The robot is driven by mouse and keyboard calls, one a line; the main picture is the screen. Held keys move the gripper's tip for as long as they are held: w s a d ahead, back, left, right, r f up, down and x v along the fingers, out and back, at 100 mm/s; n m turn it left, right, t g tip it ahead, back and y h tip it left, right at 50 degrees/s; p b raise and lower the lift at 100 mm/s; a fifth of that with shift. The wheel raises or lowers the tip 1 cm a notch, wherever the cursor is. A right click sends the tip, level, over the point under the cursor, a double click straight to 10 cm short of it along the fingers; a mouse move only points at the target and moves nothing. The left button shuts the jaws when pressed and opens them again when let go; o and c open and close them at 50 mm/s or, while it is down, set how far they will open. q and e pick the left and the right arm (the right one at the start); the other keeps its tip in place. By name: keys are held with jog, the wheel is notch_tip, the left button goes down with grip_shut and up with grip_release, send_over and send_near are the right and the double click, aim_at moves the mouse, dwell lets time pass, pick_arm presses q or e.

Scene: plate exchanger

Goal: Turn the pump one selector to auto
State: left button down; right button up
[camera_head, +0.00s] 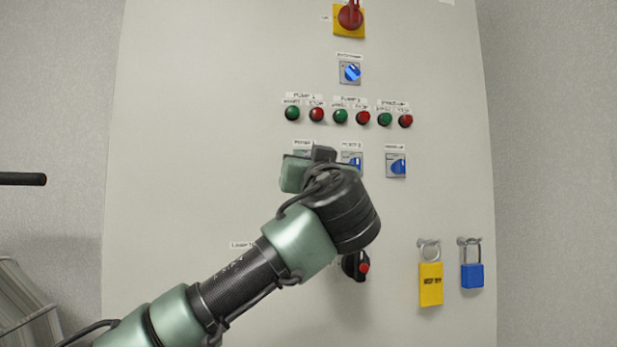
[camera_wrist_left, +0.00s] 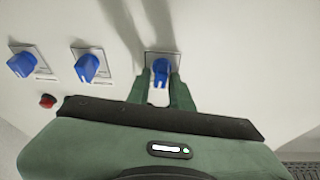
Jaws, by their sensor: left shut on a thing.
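My left gripper (camera_head: 309,160) is at the panel, in front of the leftmost selector of the lower row, under the PUMP 1 buttons. It hides that selector in the head view. In the left wrist view the two green fingers (camera_wrist_left: 161,84) are shut on a blue selector knob (camera_wrist_left: 160,69), one on each side. The knob sits on a square plate; its exact pointing direction and label cannot be read. My right gripper is not in view.
Two more blue selectors (camera_head: 354,161) (camera_head: 397,166) sit to the right in the same row. Green and red buttons (camera_head: 340,116) are just above. A blue selector (camera_head: 350,72) and red rotary switch (camera_head: 349,17) are higher. Yellow (camera_head: 431,284) and blue (camera_head: 472,275) padlocks hang lower right.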

pick_arm(q)
jog(key=shift+d+m+g+h+b, duration=0.15)
jog(key=shift+m+h, duration=0.7)
jog(key=shift+m, duration=0.9)
jog(key=shift+a+m+g+h+b, duration=0.15)
jog(key=shift+m+h, duration=0.65)
jog(key=shift+m, duration=1)
jog(key=shift+d+m+g+h+b, duration=0.15)
jog(key=shift+m+h, duration=0.7)
jog(key=shift+m, duration=0.9)
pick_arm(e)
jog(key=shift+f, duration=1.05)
pick_arm(q)
jog(key=shift+f, duration=0.1)
jog(key=c, duration=1.4)
grip_release()
jog(key=shift+c, duration=0.2)
